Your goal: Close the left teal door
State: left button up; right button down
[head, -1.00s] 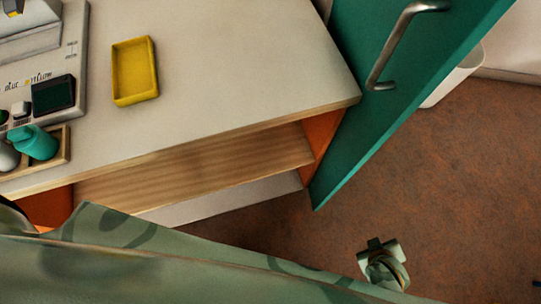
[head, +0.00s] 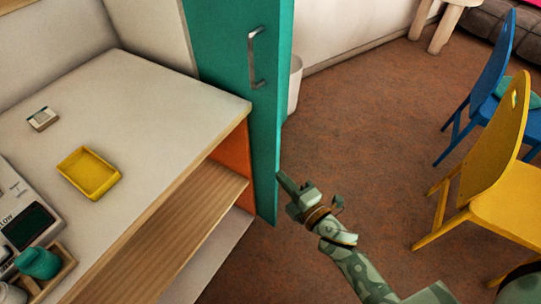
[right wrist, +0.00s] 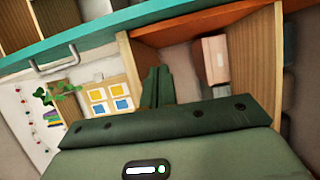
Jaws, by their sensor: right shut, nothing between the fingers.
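A teal door (head: 238,90) with a metal bar handle (head: 255,58) stands open at the right end of the white-topped cabinet (head: 150,85). It is the only teal door in the head view. My right gripper (head: 284,180) is shut and empty, just right of the door's lower free edge; I cannot tell whether it touches. In the right wrist view the fingers (right wrist: 156,88) are together below a teal panel edge (right wrist: 130,28) with a metal handle (right wrist: 55,58). My left gripper is out of view.
A yellow tray (head: 88,173) and a teal bottle (head: 38,262) are on the cabinet top. The open shelf (head: 165,235) looks empty. A white bin (head: 294,85) stands behind the door. Yellow (head: 500,190) and blue (head: 492,70) chairs stand right; floor between is clear.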

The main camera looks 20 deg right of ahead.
aim_at(271, 147)
jog(key=shift+w+d+b, duration=0.2)
jog(key=shift+w+b, duration=0.55)
jog(key=shift+w, duration=2.2)
jog(key=shift+w+d+b, duration=0.15)
jog(key=shift+w+b, duration=0.55)
jog(key=shift+w, duration=2.25)
